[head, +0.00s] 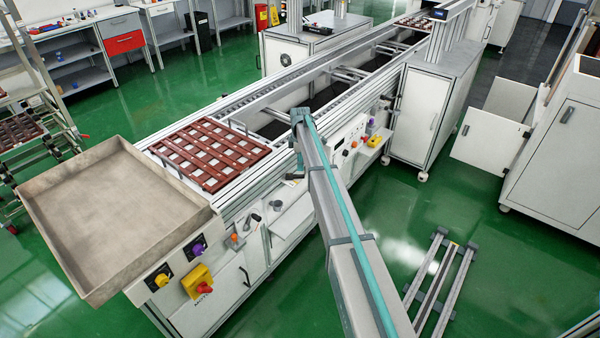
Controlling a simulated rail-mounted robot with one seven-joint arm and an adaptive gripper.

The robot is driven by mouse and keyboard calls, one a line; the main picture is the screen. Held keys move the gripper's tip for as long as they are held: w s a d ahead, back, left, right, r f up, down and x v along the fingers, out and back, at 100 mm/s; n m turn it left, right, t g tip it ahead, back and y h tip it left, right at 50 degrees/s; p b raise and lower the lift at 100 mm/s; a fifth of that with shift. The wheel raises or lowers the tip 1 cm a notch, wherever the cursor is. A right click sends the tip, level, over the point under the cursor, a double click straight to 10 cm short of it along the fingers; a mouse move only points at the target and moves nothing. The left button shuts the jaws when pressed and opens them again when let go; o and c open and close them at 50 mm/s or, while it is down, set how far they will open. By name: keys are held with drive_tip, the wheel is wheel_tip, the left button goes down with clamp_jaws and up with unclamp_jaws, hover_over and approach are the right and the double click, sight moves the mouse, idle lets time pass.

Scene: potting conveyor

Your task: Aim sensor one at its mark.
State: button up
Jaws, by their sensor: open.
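I cannot tell which part is sensor one, and no label or mark for it can be made out. Small fittings sit on the near side of the conveyor (222,112), including an orange and grey one (235,240) and a dark one (253,219). Several more small parts sit on the side panel beyond my arm. My arm reaches from the bottom edge up to the conveyor's near side. My gripper cannot be made out; the arm link hides part of the conveyor side there.
A red-brown slatted tray (209,153) lies on the conveyor, beside an empty grey bin (100,225) at its left end. A white cabinet (421,110) stands right; metal rails (430,290) lie on the clear green floor.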

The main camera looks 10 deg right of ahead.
sight(300, 175)
drive_tip(key=shift+f+p, duration=0.65)
drive_tip(key=shift+f, duration=2.4)
clamp_jaws()
